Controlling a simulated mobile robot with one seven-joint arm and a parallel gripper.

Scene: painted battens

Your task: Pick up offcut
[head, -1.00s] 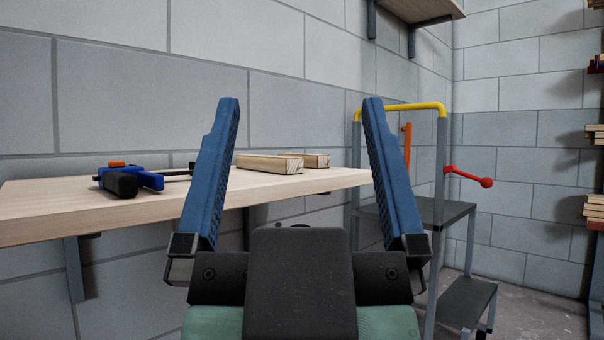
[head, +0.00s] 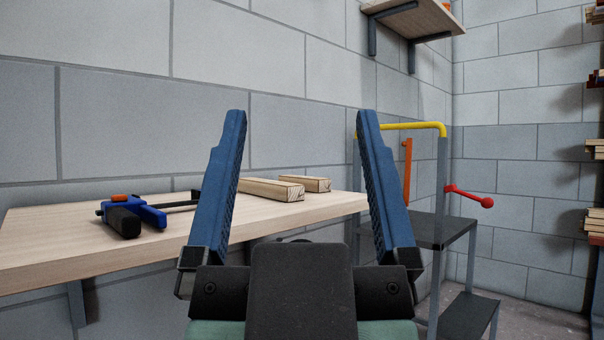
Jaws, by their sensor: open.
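Two pale wooden pieces lie on the wall-mounted wooden bench (head: 110,250). The nearer piece (head: 272,189) is longer and partly hidden behind the left finger. The other piece (head: 318,184) sits just behind it to the right, with only its near end clearly showing. I cannot tell which of them is the offcut. My gripper (head: 302,115) is open and empty. Its two blue fingers point up and forward, and both wooden pieces show in the gap between them, farther off. No finger appears to touch them.
A blue and black clamp with an orange part (head: 130,214) lies on the bench at left. A step stool with a yellow rail (head: 405,126) stands right of the bench. A shelf (head: 412,20) hangs above; stacked boards (head: 595,220) are at far right.

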